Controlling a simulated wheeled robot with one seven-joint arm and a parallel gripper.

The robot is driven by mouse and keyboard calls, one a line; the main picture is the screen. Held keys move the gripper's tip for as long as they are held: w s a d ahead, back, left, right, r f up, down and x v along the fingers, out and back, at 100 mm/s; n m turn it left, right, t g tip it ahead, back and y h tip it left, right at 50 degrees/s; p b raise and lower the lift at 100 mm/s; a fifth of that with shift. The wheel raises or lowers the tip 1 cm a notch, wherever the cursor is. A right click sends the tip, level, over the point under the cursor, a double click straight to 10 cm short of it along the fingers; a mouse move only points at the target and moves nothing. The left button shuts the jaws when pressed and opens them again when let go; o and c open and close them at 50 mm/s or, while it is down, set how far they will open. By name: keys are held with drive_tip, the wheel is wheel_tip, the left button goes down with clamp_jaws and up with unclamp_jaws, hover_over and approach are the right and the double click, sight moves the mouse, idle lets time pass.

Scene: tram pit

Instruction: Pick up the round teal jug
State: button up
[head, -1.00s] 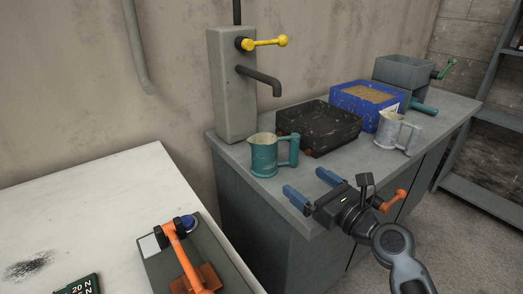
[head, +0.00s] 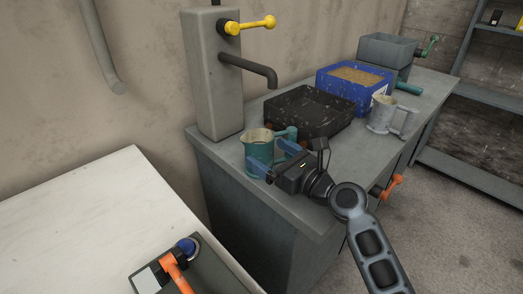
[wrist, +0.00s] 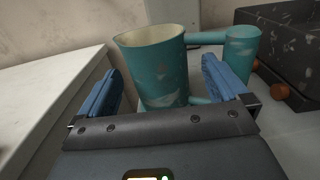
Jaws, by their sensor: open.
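The round teal jug (head: 258,152) stands upright on the grey counter near its front left corner, its paint chipped and its handle on the right. In the wrist view the jug (wrist: 160,75) shows its cream inside and its body lies ahead of and between the two blue fingers. My gripper (head: 274,168) is open at the front of the jug, one finger on each side. In the wrist view the right finger of my gripper (wrist: 162,92) is near the gap between body and handle. I cannot tell whether either finger touches the jug. Part of the jug is hidden by my gripper.
A black tray (head: 308,110) stands close behind the jug. A tap post (head: 212,80) with a yellow lever is behind left. A blue box (head: 352,88) and a pale grey jug (head: 382,115) are farther right. A white table (head: 95,215) is at left.

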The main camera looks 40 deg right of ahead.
drive_tip(key=shift+w+a+f, duration=0.1)
drive_tip(key=shift+w, duration=1.3)
drive_tip(key=shift+w+a+f, duration=0.1)
drive_tip(key=shift+w, duration=1.25)
drive_tip(key=shift+c, duration=0.5)
drive_tip(key=c, duration=1)
